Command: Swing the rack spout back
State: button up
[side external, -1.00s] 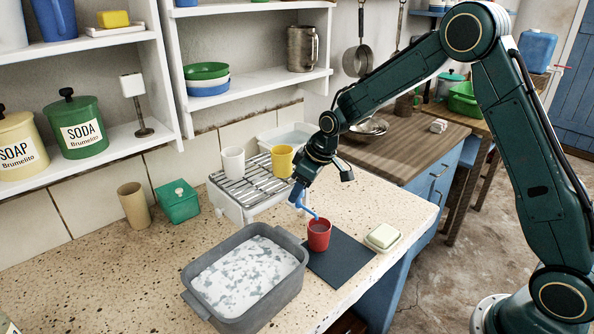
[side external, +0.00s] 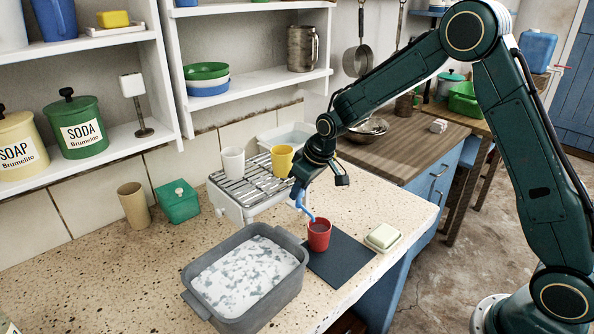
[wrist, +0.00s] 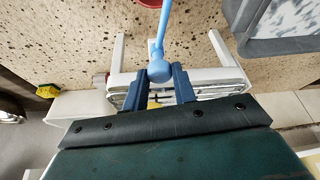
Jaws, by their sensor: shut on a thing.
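The light-blue spout (wrist: 159,45) is a thin rod with a round knob, in the wrist view. My gripper (wrist: 160,80) is shut on the knob end, one dark blue finger on each side. In the side view my gripper (side external: 298,192) is in front of the white rack (side external: 232,208) with its metal bars. The spout (side external: 308,212) slants down from it to the rim of the red cup (side external: 319,236), which holds dark liquid. The fingers hide where the spout joins the rack.
A white cup (side external: 232,163) and a yellow cup (side external: 283,160) stand on the rack. The red cup stands on a dark mat (side external: 338,268), with a soap dish (side external: 383,238) to its right. A grey basin (side external: 213,312) with suds is in front. Bare counter (side external: 120,270) lies to the left.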

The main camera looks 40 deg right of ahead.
jog(key=m+h, duration=0.1)
jog(key=m, duration=0.1)
jog(key=m+h, duration=0.1)
jog(key=m, duration=0.4)
jog(key=shift+a+h, duration=0.25)
jog(key=shift+h, duration=0.15)
jog(key=m+h, duration=0.1)
jog(key=m, duration=0.2)
jog(key=m+g, duration=0.1)
jog(key=m, duration=0.2)
jog(key=shift+w+a+h, duration=0.1)
jog(key=shift+h, duration=0.3)
jog(key=shift+g, duration=0.3)
jog(key=o, duration=1)
jog(key=shift+w, duration=0.1)
